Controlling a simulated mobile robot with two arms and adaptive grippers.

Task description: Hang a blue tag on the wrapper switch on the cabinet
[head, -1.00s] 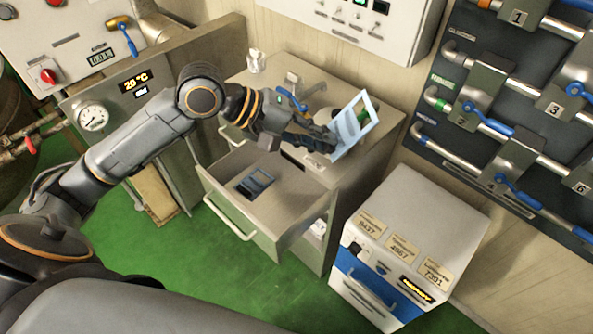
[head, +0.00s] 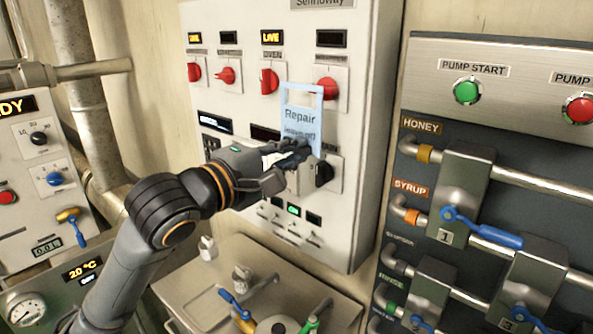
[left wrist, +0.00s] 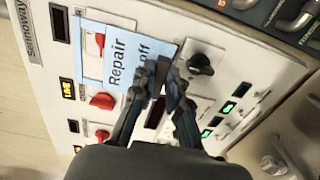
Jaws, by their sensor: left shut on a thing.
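My left gripper (head: 296,155) is shut on a light blue tag (head: 302,118) that reads "Repair" and has an opening at its top. It holds the tag upright in front of the white cabinet (head: 361,60). The tag is just left of the rightmost red switch (head: 328,88) in the head view. In the left wrist view, a red switch (left wrist: 100,41) shows at the opening of the tag (left wrist: 118,62); I cannot tell whether the opening is around it. The switch labels are too small to read, so I cannot tell which is the wrapper switch. My right gripper is not in view.
More red switches (head: 268,80) are in the same row, to the left. A black switch (head: 323,171) is close to my left gripper. A pipe panel with valves (head: 470,210) stands to the right. A counter with taps (head: 190,290) lies below the cabinet.

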